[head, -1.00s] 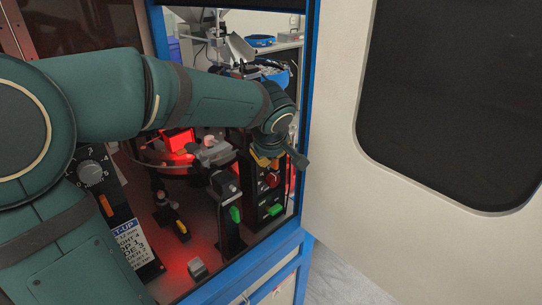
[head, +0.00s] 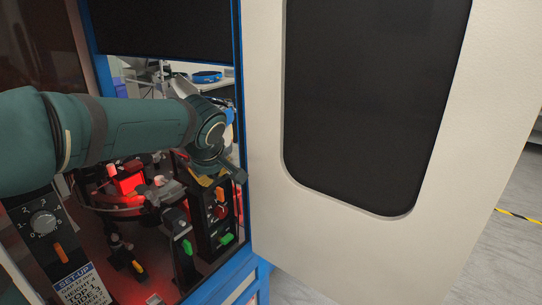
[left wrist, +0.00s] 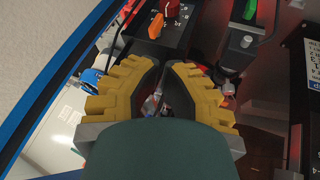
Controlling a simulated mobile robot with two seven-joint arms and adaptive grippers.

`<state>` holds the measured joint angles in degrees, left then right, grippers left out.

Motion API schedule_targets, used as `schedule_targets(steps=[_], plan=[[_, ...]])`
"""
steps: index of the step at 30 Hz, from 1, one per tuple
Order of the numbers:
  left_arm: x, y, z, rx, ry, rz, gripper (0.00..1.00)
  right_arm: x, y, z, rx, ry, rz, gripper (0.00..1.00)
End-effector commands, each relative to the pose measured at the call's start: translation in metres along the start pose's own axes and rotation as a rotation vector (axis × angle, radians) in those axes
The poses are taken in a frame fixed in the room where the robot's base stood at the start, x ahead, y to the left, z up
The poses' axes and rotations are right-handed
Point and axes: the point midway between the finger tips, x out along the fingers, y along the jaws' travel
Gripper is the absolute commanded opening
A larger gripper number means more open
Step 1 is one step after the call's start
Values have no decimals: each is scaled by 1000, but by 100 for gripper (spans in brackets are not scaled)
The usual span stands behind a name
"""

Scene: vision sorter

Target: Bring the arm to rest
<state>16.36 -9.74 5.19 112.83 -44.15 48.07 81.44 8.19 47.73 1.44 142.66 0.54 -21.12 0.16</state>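My left arm comes in from the left in the head view and reaches across the machine's opening. Its wrist hangs over a black control post (head: 215,222) with orange, red and green parts. My left gripper (head: 203,182) points down there and is mostly hidden behind the wrist. In the left wrist view, the yellow fingers with black pads (left wrist: 162,66) lean in towards each other at the tips. A gap shows between them lower down, and whether the tips touch is unclear. I see nothing held. My right gripper is out of view.
A cream door (head: 262,190) with a dark window stands open right of the blue frame (head: 241,110). Inside are a red-lit part (head: 130,183), a post with a green lever (head: 187,247) and a dial panel (head: 43,222). Grey floor (head: 490,265) lies open at the right.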

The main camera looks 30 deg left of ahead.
Motion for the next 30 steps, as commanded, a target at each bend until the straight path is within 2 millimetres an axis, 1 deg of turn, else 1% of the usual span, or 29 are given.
schedule_targets(steps=[4, 6, 8, 11, 12, 14, 15, 17, 18, 20, 21, 23, 24, 26, 27, 29, 30], plan=[[0, 0, 0, 1, -1, 0, 0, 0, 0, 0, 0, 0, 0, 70], [5, 1, 4, 12, -11, -1, 0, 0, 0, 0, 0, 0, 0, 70], [15, 3, 13, 38, -35, 0, 0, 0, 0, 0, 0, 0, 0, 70], [46, 9, 43, 120, -112, 6, 0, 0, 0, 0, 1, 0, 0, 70], [62, 12, 61, 163, -156, 12, 0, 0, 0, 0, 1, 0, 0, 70], [88, 13, 92, 235, -227, 25, 0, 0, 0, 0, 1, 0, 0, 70], [106, 13, 114, 281, -277, 37, 0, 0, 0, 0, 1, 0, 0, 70], [128, 11, 146, 346, -346, 56, 0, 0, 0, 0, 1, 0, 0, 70], [142, 8, 168, 384, -390, 69, 0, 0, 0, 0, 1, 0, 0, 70], [162, 2, 201, 436, -455, 90, 0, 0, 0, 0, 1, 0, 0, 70], [174, -4, 223, 470, -496, 104, 0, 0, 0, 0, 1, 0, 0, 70], [190, -14, 256, 514, -555, 123, 0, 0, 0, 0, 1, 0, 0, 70], [199, -22, 278, 542, -591, 137, 0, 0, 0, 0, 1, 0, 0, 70], [212, -37, 310, 583, -643, 156, 0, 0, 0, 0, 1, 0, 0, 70], [219, -48, 331, 608, -674, 167, 0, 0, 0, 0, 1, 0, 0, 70], [228, -66, 361, 642, -715, 181, 0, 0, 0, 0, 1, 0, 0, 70], [232, -78, 379, 663, -739, 188, 0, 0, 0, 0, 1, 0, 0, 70]])
